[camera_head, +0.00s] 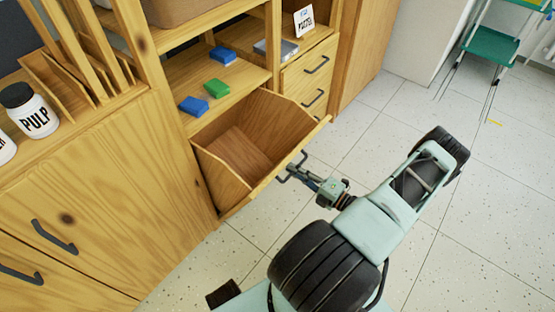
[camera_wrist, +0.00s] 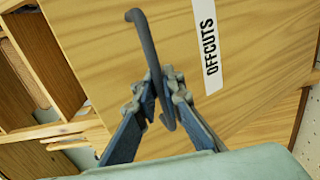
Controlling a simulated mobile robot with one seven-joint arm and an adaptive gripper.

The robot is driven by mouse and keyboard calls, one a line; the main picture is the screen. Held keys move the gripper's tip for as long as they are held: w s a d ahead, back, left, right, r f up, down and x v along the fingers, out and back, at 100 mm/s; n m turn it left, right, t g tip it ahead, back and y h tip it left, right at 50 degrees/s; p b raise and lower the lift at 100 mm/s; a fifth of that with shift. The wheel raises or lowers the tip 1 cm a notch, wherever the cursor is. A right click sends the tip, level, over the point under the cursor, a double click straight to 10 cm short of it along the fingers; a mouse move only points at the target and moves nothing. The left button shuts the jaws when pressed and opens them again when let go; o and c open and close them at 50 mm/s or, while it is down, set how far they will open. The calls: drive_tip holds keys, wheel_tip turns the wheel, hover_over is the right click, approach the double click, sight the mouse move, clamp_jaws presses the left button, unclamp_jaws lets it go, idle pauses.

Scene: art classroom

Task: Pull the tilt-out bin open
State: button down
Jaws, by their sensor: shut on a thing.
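The wooden tilt-out bin (camera_head: 248,148) in the cabinet is tilted outward, and its empty-looking inside shows in the head view. Its front panel (camera_wrist: 110,50) fills much of the wrist view and carries a white label (camera_wrist: 210,45) reading OFFCUTS. A dark bar handle (camera_wrist: 148,45) is on the panel; it also shows in the head view (camera_head: 297,163). My gripper (camera_wrist: 160,102) is shut on the handle, with one finger on each side of it. In the head view my gripper (camera_head: 289,176) is at the outer side of the bin's front.
Blue and green blocks (camera_head: 216,88) lie on the shelf above the bin. Drawers (camera_head: 309,75) are to its right, and a cabinet door (camera_head: 90,200) with dark handles is to its left. A PULP jar (camera_head: 30,112) stands at far left. Tiled floor (camera_head: 365,130) is clear right of the bin.

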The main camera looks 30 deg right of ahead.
drive_tip(key=s+d+f+b, duration=0.2)
drive_tip(key=s+f+b, duration=0.1)
drive_tip(key=s+f, duration=0.1)
drive_tip(key=shift+s, duration=0.6)
drive_tip(key=c, duration=2.3)
unclamp_jaws()
drive_tip(key=shift+c, duration=0.2)
drive_tip(key=v, duration=1.2)
